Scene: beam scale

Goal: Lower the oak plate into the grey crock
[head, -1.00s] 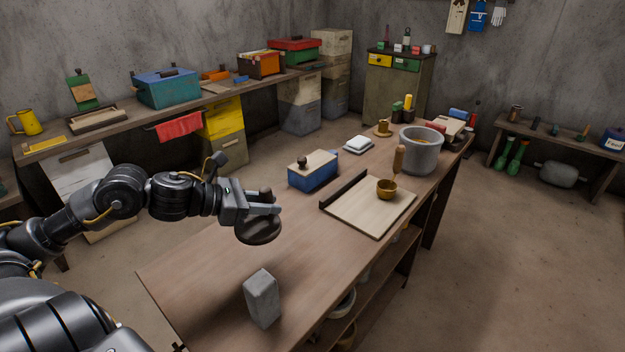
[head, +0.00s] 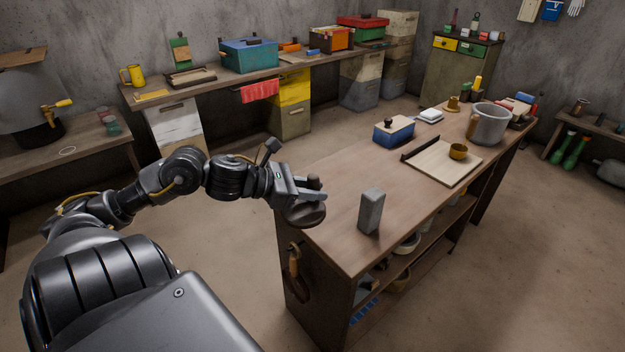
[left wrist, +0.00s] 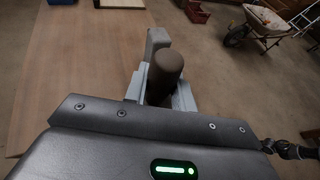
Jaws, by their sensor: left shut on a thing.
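My left gripper (head: 298,196) is shut on the knob of the oak plate (head: 305,215), a dark brown round disc. The plate hangs roughly level by the near end of the workbench; its height above the top is hard to tell. In the left wrist view the dark knob (left wrist: 166,72) stands between the fingers, and the disc is hidden. The grey crock (head: 492,126) stands upright toward the far end of the bench, well away from the plate. Its inside is mostly hidden. My right gripper is not in view.
A grey block (head: 370,212) stands on the workbench (head: 330,240) close to the plate. Between it and the crock are a pale board (head: 445,170) with a small wooden bowl (head: 458,151) and a blue box (head: 393,131). Open floor lies right of the bench.

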